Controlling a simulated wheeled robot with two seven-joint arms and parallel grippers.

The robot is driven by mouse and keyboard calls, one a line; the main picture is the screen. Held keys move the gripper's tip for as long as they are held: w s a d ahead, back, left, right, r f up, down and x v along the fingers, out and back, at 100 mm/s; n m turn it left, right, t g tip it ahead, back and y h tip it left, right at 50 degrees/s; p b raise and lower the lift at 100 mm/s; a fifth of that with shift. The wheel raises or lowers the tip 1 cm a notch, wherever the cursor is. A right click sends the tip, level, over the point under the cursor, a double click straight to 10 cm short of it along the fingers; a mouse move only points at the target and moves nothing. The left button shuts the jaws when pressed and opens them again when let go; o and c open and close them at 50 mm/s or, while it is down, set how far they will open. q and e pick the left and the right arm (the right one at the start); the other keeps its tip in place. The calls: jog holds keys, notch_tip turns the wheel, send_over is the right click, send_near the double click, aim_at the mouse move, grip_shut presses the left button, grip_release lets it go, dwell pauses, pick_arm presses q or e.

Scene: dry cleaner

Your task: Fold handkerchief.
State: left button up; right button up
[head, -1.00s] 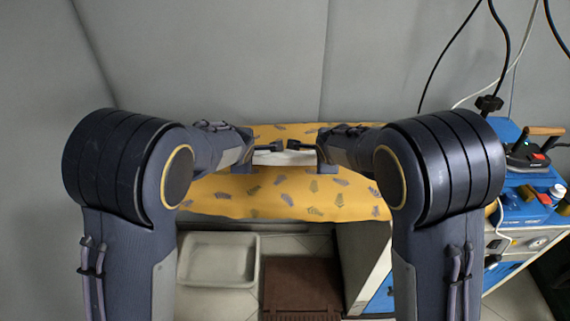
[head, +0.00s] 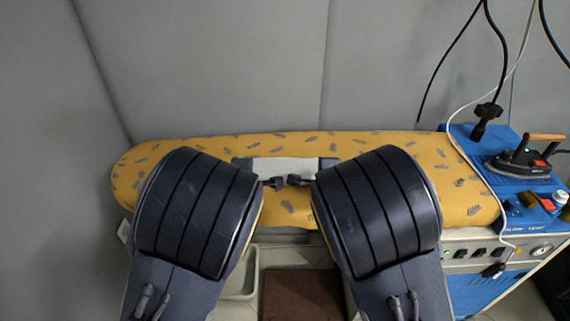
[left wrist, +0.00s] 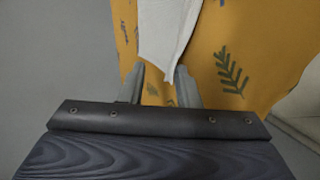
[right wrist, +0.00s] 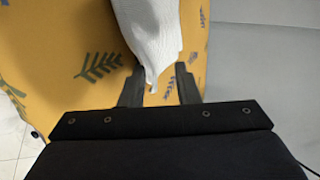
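The handkerchief (head: 288,166) is white and lies on the yellow ironing board between my two arms in the head view. My left gripper (left wrist: 160,84) is open, its fingers apart on either side of a narrow end of the handkerchief (left wrist: 163,40) in the left wrist view. My right gripper (right wrist: 160,86) is open too, with another narrow end of the handkerchief (right wrist: 150,40) between its fingers. My arms hide much of both grippers in the head view, and I cannot tell whether the fingers touch the cloth.
The ironing board (head: 140,180) has a leaf pattern and bare cloth on both sides. An iron (head: 522,160) stands on the blue unit at the right. A white tray (head: 240,282) and a brown mat (head: 303,294) are below. A grey wall closes the back.

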pick_arm(q)
jog(key=shift+o, duration=0.9)
pick_arm(e)
jog(key=shift+o, duration=0.9)
pick_arm(q)
jog(key=shift+r, duration=0.15)
pick_arm(e)
jog(key=shift+r, duration=0.15)
pick_arm(q)
jog(key=s+r, duration=0.6)
jog(key=r, duration=0.2)
jog(key=shift+r, duration=0.35)
pick_arm(e)
jog(key=s+r, duration=0.6)
jog(key=r, duration=0.2)
jog(key=shift+r, duration=0.35)
